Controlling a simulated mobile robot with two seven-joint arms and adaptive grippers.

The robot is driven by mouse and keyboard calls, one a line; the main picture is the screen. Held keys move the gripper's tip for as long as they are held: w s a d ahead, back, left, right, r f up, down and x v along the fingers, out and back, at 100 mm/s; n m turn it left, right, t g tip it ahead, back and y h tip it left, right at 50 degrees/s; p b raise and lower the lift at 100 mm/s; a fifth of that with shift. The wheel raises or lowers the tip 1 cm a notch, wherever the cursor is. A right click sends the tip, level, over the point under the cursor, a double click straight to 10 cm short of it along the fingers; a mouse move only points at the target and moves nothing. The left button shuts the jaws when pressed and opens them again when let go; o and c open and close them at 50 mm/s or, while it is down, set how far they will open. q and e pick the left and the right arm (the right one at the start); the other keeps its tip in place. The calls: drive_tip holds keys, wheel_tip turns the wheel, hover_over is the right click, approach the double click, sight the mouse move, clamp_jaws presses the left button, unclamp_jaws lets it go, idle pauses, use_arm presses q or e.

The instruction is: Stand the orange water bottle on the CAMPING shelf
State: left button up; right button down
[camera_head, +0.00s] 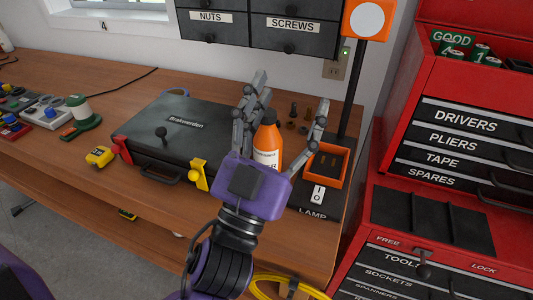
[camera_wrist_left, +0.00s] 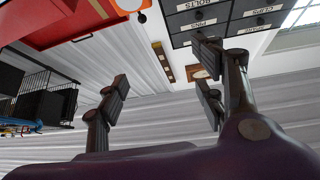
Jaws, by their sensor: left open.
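The orange water bottle (camera_head: 267,135) stands upright on the wooden bench, beside the black case, with a pale label on its front. My left gripper (camera_head: 288,98) is open, its fingers pointing up and away in the head view. They overlap the bottle there and partly hide its lower part. In the left wrist view, nothing is between the open fingers (camera_wrist_left: 160,85) and no bottle shows, so the gripper appears empty and apart from it. No shelf marked CAMPING shows in either view. My right gripper is not in view.
A black case (camera_head: 180,135) lies left of the bottle. An orange tray (camera_head: 326,166) and LAMP switch (camera_head: 317,195) are to its right, near a black post (camera_head: 364,85). A red tool chest (camera_head: 400,190) stands right of the bench (camera_head: 50,80). Drawers (camera_head: 255,25) hang above.

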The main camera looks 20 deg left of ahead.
sight(268, 128)
use_arm(q)
drive_tip(key=w+a+f+n+g+y, duration=0.1)
drive_tip(key=a+f+g+y, duration=0.1)
drive_tip(key=f, duration=0.2)
drive_tip(key=w+a+f+n+g+y, duration=0.1)
drive_tip(key=w+a+f+g+y, duration=0.1)
drive_tip(key=f, duration=0.2)
drive_tip(key=w+a+f+n+g+y, duration=0.1)
drive_tip(key=f+n+g+y, duration=0.1)
drive_tip(key=f, duration=0.3)
drive_tip(key=shift+w+a+g, duration=0.4)
drive_tip(key=shift+w+a+b, duration=0.1)
drive_tip(key=shift+w+b, duration=0.2)
drive_tip(key=shift+w, duration=0.3)
drive_tip(key=shift+w+r, duration=0.2)
drive_tip(key=shift+w, duration=0.15)
drive_tip(key=w, duration=0.2)
drive_tip(key=w+p, duration=0.1)
drive_tip(key=shift+w+a+r, duration=0.2)
drive_tip(key=shift+w+a, duration=0.05)
drive_tip(key=shift+w, duration=0.05)
drive_tip(key=shift+w+f, duration=0.1)
drive_tip(key=shift+w, duration=0.3)
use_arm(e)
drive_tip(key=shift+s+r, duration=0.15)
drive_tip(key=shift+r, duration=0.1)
use_arm(q)
drive_tip(key=shift+s, duration=0.1)
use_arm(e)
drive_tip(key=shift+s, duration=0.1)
